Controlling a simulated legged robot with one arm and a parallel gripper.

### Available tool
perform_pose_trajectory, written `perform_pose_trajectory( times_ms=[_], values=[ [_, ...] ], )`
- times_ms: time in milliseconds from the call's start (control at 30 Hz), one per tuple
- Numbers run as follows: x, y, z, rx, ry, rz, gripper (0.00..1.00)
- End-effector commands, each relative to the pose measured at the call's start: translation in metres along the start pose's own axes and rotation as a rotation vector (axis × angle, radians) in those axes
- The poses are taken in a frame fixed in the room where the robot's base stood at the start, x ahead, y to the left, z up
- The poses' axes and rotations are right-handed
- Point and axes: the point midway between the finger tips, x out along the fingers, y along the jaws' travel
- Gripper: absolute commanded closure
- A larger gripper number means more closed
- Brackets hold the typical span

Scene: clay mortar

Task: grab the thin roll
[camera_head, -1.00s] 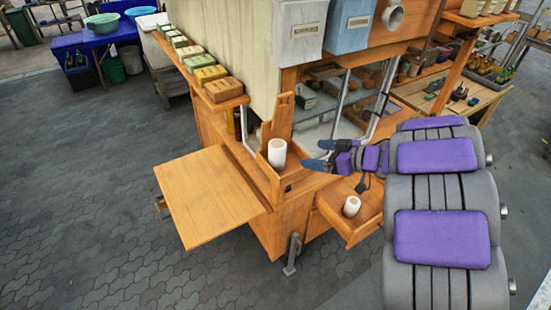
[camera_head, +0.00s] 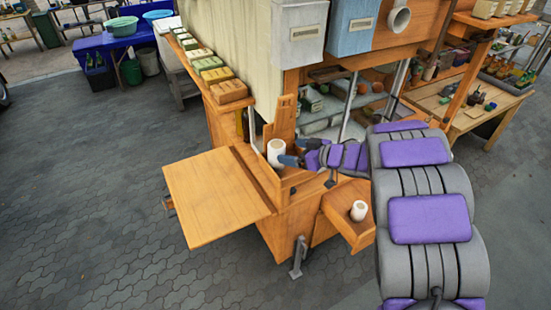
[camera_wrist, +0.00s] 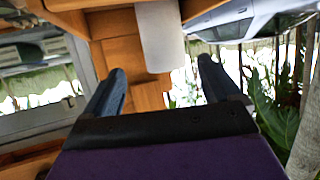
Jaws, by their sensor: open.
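A taller white roll (camera_head: 276,153) stands in the wooden box at the front corner of the cart. A shorter white roll (camera_head: 358,211) with a hole in its top stands in the pulled-out drawer (camera_head: 343,228). My gripper (camera_head: 290,152) is just right of the taller roll, its dark-blue fingers pointing toward it. In the wrist view my gripper (camera_wrist: 161,70) is open and empty. The white roll (camera_wrist: 161,36) shows there ahead, lined up between the two spread fingers. I cannot tell whether a finger touches it.
An upright wooden board (camera_head: 284,118) stands behind the taller roll. A wooden flap (camera_head: 215,195) juts out at the left. Boxes (camera_head: 229,91) line the shelf above it. A grey metal box (camera_head: 297,32) hangs over the opening. The paved floor at left is clear.

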Motion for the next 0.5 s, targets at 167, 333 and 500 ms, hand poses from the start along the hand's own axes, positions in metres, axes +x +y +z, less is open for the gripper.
perform_pose_trajectory(
  times_ms=[167,333,500],
  values=[
    [0.041,-0.012,-0.004,-0.008,-0.013,-0.003,0.10],
    [0.077,-0.024,-0.008,-0.018,-0.026,0.000,0.10],
    [0.076,-0.022,-0.008,-0.017,-0.022,-0.002,0.10]
  ],
)
